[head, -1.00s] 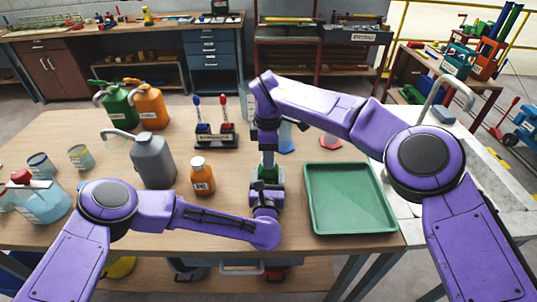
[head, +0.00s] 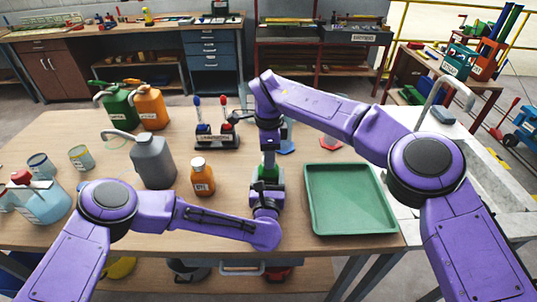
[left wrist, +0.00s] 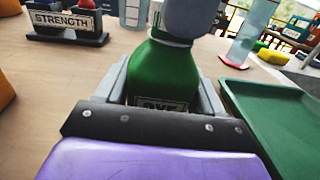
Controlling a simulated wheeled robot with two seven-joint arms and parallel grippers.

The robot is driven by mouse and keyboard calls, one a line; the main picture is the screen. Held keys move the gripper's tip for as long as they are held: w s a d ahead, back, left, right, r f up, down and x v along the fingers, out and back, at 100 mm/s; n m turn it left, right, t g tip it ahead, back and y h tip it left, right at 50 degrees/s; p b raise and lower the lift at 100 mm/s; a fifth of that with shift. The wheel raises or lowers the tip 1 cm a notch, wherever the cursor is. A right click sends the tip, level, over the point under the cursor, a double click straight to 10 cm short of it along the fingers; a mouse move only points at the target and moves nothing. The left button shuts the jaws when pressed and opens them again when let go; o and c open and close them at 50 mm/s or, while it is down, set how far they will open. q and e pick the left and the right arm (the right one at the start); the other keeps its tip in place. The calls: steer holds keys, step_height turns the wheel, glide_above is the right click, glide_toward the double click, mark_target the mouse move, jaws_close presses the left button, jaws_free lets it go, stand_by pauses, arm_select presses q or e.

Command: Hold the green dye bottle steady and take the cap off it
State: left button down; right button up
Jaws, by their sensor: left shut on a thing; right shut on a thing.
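The green dye bottle (head: 268,173) stands upright on the table, mostly covered by my arms in the head view. In the left wrist view its green body (left wrist: 165,70) and part of its label show between the fingers of my left gripper (left wrist: 162,92). My left gripper (head: 266,190) is shut on the bottle's body from the near side. My right gripper (head: 268,155) points down from above and is shut at the bottle's top. The cap is hidden in the head view; a pale rim shows at the bottle's neck in the left wrist view.
A green tray (head: 350,225) lies right of the bottle. An orange bottle (head: 202,177) and a grey jug (head: 152,160) stand left. A rack labelled STRENGTH (left wrist: 66,20) is behind. A sink (head: 445,150) is at the right.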

steer(key=n, duration=0.8)
steer(key=shift+r, duration=0.25)
steer(key=shift+r, duration=0.9)
steer(key=shift+r, duration=2)
arm_select(q)
steer(key=shift+c, duration=0.2)
jaws_free()
